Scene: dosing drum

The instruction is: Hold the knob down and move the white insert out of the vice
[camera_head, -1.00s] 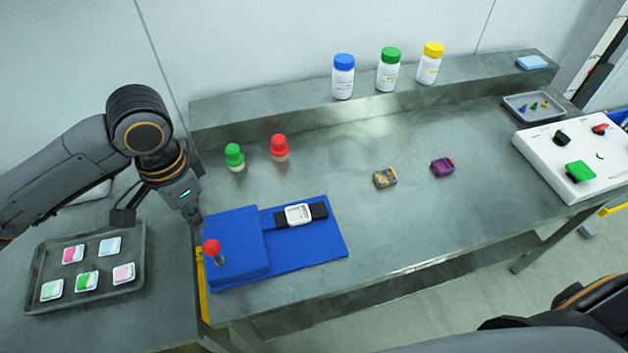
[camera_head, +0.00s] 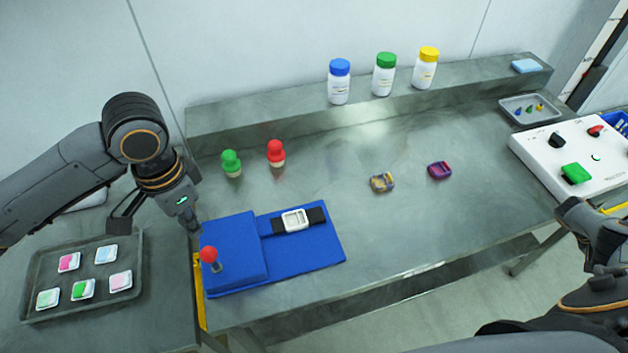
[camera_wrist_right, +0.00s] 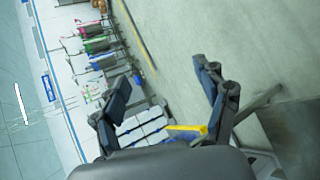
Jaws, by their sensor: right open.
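The blue vice (camera_head: 322,247) lies on the front left of the bench. Its red knob (camera_head: 208,254) stands upright on a short stem at the left. The white insert (camera_head: 294,220) sits between the black jaws (camera_head: 315,215) of the vice. My left gripper (camera_head: 192,226) points down behind and left of the knob, apart from it; its fingertips are too small to tell open from shut. My right gripper (camera_wrist_right: 165,105) is open and empty in the right wrist view, above the floor side. Its arm shows at the right edge of the head view (camera_head: 596,232).
A tray of coloured inserts (camera_head: 135,292) lies left. Green (camera_head: 232,163) and red (camera_head: 276,153) stamps stand behind the vice. Two small patterned pieces (camera_head: 382,183) lie mid-bench. Bottles (camera_head: 384,74) stand on the back ledge. A white control box (camera_head: 540,165) stands right.

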